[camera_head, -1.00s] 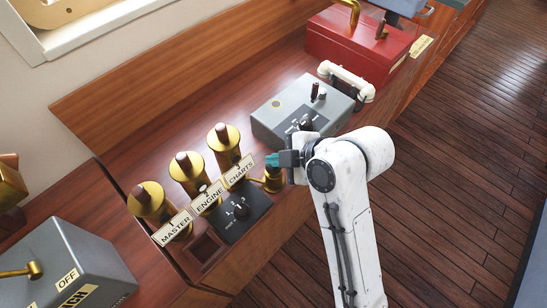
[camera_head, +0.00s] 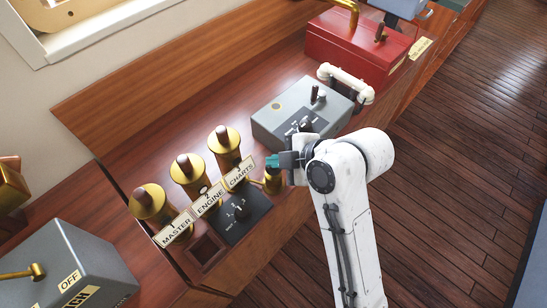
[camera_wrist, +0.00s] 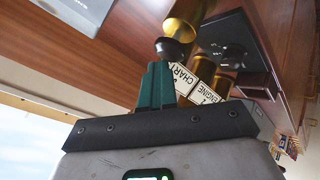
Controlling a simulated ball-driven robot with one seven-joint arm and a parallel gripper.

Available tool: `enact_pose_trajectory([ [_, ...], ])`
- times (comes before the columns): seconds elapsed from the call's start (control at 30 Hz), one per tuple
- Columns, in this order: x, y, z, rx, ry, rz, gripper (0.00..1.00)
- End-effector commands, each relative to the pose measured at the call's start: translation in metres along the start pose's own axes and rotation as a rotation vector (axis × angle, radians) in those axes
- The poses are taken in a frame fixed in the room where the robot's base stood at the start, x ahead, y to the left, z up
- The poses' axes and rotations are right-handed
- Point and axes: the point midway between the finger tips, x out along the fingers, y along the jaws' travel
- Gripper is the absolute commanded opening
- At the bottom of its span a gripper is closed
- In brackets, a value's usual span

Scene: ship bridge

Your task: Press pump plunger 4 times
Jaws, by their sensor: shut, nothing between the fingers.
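A brass pump (camera_head: 273,184) stands at the front edge of the wooden console, right of the CHARTS plate. In the wrist view its brass body (camera_wrist: 188,18) carries a dark round plunger knob (camera_wrist: 171,50). My gripper (camera_head: 271,161) is beside the top of the pump in the head view. Its green fingers (camera_wrist: 157,66) are together and empty. Their tips appear right at the knob in the wrist view. I cannot tell whether they touch it. The knob is not clearly visible in the head view.
Three brass units with brown knobs (camera_head: 228,138) stand left, labelled MASTER, ENGINE and CHARTS. A black dial panel (camera_head: 243,216) lies in front of them. A grey control box (camera_head: 283,117) and a red box (camera_head: 365,47) stand beyond my gripper. Wooden floor is clear at right.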

Motion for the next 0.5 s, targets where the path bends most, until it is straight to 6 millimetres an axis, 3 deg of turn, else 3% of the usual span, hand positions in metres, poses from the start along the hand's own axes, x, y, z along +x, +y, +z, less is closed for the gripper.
enact_pose_trajectory([
  [0.5,-0.021,0.015,-0.015,0.000,0.000,-0.001,0.00],
])
